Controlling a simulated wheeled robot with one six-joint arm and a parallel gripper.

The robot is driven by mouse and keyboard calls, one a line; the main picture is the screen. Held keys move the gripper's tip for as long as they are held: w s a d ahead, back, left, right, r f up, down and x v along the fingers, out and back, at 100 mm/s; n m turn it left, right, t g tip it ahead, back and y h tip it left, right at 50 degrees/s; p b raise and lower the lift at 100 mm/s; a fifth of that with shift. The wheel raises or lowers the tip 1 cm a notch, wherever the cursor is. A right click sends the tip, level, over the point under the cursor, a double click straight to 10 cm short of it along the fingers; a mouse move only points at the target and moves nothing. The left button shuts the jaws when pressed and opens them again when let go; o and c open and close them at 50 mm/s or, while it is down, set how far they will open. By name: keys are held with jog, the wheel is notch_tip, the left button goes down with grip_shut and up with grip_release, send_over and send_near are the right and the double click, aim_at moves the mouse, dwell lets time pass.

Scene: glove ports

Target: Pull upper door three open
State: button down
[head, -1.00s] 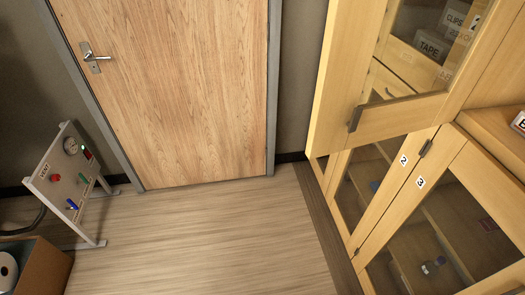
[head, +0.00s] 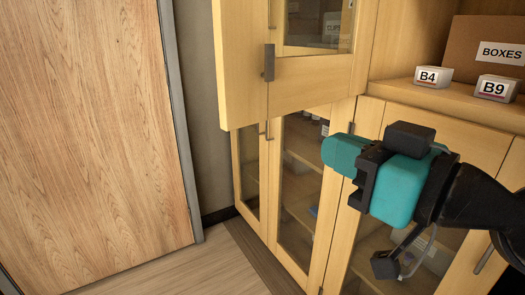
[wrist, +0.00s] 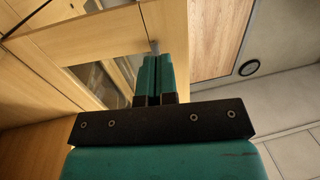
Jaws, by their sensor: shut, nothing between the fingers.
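An upper wooden door with a glass pane (head: 310,97) juts out beyond the lower cabinet front at the upper middle of the head view. It carries a dark upright handle (head: 268,62). No number shows on it, so I cannot tell if it is door three. My teal gripper (head: 338,152) points left, below and right of that handle. In the wrist view my gripper (wrist: 153,80) is shut and empty. A small grey handle-like piece (wrist: 155,47) on pale wood shows just past its fingertips; I cannot tell whether they touch it.
Lower glass doors (head: 298,262) stand below. An open shelf at right holds a brown box (head: 487,45) marked BOXES and small labelled blocks, B4 (head: 432,76) and B9 (head: 497,87). A wooden room door (head: 90,140) is at left. Bare floor (head: 190,272) lies between.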

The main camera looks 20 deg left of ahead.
jog(key=p, duration=1.2)
send_near(252, 116)
jog(key=x, duration=0.6)
jog(key=shift+w+a+r, duration=0.1)
jog(key=shift+w+a, duration=0.1)
jog(key=shift+a, duration=0.15)
jog(key=shift+w+a, duration=0.2)
jog(key=shift+a, duration=0.1)
